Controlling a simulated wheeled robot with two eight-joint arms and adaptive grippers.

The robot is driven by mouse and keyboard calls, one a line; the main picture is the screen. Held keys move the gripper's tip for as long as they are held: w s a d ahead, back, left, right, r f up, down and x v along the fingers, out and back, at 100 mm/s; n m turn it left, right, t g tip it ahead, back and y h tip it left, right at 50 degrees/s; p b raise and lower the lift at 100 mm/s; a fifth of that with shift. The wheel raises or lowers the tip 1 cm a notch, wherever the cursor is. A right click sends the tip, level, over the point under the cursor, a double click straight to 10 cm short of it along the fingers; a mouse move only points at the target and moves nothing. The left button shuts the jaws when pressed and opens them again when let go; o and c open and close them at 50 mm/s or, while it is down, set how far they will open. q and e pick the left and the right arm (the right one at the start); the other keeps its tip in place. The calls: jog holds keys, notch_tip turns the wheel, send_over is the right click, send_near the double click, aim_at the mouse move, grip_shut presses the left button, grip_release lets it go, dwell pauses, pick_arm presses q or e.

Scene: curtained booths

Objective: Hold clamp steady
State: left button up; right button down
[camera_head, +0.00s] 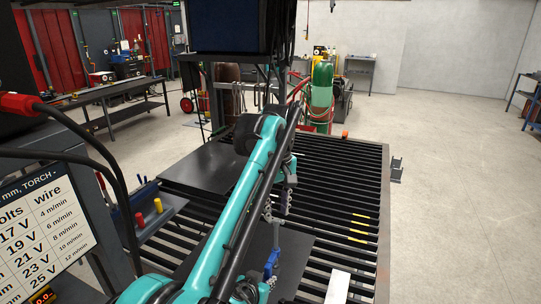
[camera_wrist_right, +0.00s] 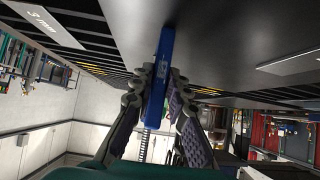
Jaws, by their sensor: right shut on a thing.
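A blue-handled clamp (camera_head: 271,262) stands at the edge of a dark plate (camera_head: 291,258), its grey bar rising above the blue part. In the right wrist view the clamp is a blue bar (camera_wrist_right: 158,95) between the two fingers of my right gripper (camera_wrist_right: 161,78), which is shut on it. A threaded part shows below the bar.
The slatted table (camera_head: 366,190) bears another dark plate (camera_head: 205,167) and a pale plate (camera_head: 338,287) at the front. A side tray (camera_head: 160,210) holds red and yellow-handled items. A sign with a settings table (camera_head: 40,225) stands at left. A green cylinder (camera_head: 322,90) stands behind. The floor at right is clear.

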pick_arm(q)
jog(key=shift+m, duration=0.8)
jog(key=m, duration=1.1)
jog(key=shift+m, duration=0.5)
jog(key=m, duration=1.2)
